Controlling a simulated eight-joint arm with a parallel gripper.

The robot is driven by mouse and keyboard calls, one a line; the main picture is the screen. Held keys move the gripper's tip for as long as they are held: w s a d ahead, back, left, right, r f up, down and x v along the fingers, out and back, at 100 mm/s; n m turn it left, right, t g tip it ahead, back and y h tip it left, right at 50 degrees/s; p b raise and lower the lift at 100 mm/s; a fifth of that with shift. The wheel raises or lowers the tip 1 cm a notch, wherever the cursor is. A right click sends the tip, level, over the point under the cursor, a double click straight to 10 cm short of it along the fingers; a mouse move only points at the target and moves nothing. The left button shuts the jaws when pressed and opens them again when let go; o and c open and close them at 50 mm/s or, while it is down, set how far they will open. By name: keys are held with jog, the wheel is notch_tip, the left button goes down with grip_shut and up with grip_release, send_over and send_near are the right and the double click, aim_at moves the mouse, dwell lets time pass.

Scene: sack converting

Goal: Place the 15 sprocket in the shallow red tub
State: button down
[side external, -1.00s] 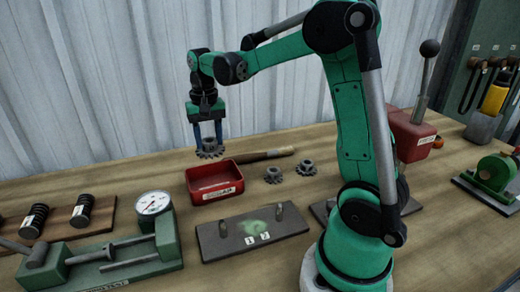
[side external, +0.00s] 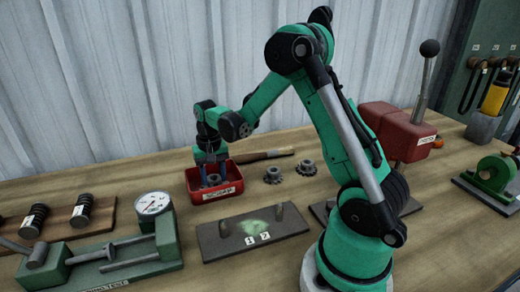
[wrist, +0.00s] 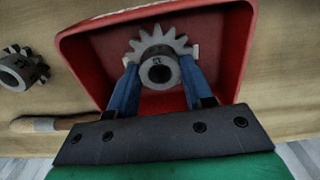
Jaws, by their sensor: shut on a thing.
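My gripper (side external: 213,174) is low inside the shallow red tub (side external: 222,195). Its blue fingers are shut on a grey toothed sprocket (wrist: 160,48), one finger on each side of the hub. A small mark shows on the sprocket, but I cannot read it clearly. In the wrist view the sprocket is within the walls of the tub (wrist: 82,62). I cannot tell whether it touches the tub floor. In the side view the sprocket is partly hidden by the fingers and the tub's front wall.
Two other sprockets, one (side external: 273,175) nearer the tub and one (side external: 306,168) farther right, lie on the bench. A wooden-handled tool (side external: 268,154) lies behind the tub. A plate with two pegs (side external: 216,241) is in front. A dial gauge (side external: 153,204) stands at left.

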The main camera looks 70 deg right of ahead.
jog(key=shift+c, duration=1.7)
grip_release()
jog(key=shift+f, duration=0.1)
notch_tip(320, 180, up, 11)
jog(key=s+a+r+n+t, duration=0.1)
jog(key=s+a+n+t, duration=0.6)
jog(key=a, duration=0.6)
jog(key=shift+s+a+n, duration=0.15)
jog(key=shift+s+n, duration=0.25)
jog(key=shift+n, duration=0.4)
